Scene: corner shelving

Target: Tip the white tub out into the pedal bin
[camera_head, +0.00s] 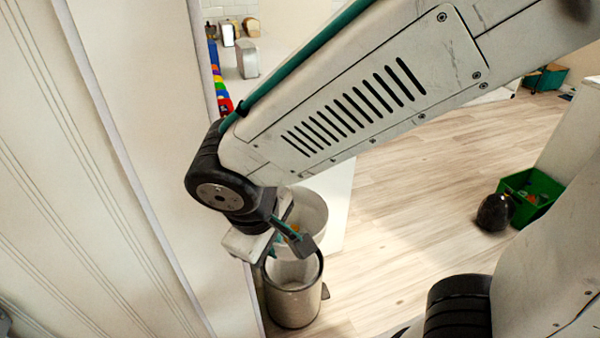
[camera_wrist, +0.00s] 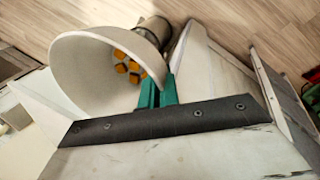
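The white tub (camera_head: 315,208) is held above the pedal bin (camera_head: 293,305) in the head view, partly hidden by my gripper (camera_head: 284,238). In the wrist view the tub (camera_wrist: 75,75) shows its open mouth, with several orange-yellow pieces (camera_wrist: 128,68) inside. The teal fingers of my gripper (camera_wrist: 157,92) are closed at the tub's rim. The pedal bin is a grey metal cylinder with a dark rim, standing upright on the floor. A grey cylinder that looks like the bin (camera_wrist: 155,28) shows behind the tub in the wrist view.
A pale cabinet panel (camera_head: 130,150) rises close to the left of the bin. A green crate (camera_head: 530,192) and a dark rounded object (camera_head: 494,212) stand on the floor at right. A counter at the back holds a metal canister (camera_head: 247,60). The wooden floor (camera_head: 410,210) between is clear.

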